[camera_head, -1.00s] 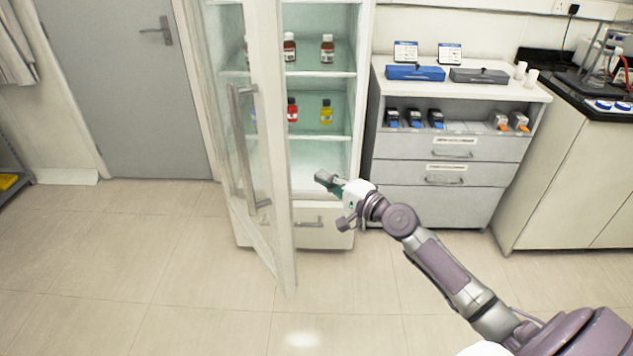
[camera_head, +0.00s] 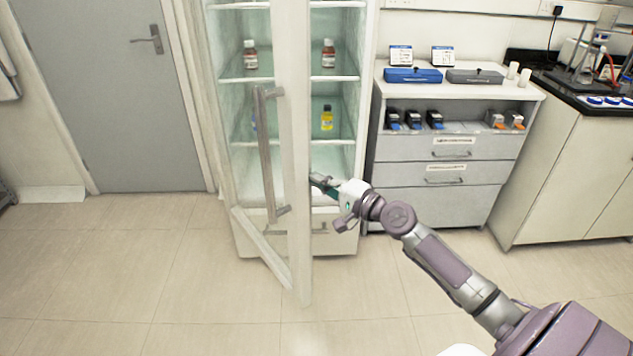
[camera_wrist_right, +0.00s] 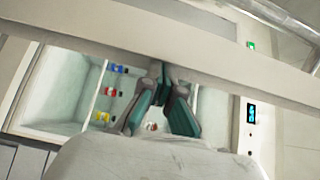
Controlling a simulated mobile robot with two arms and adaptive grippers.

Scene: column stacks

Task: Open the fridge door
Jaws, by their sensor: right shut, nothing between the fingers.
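The fridge (camera_head: 366,110) stands in the middle of the head view. Its glass door (camera_head: 291,200) is partly open and stands out toward me, with white frame and a long vertical metal handle (camera_head: 264,150) on its left side as seen. My right gripper (camera_head: 316,180) is shut and empty, at the right side of the door's edge, in front of the fridge opening. I cannot tell whether it touches the door. In the right wrist view the fingers (camera_wrist_right: 164,80) show below a pale door frame bar (camera_wrist_right: 150,45). My left gripper is not in view.
Bottles (camera_head: 327,118) stand on the fridge shelves. A grey drawer cabinet (camera_head: 440,185) with boxes on top stands right of the fridge, and a bench (camera_head: 580,160) further right. A grey room door (camera_head: 110,90) is at the left. The tiled floor (camera_head: 130,270) in front is clear.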

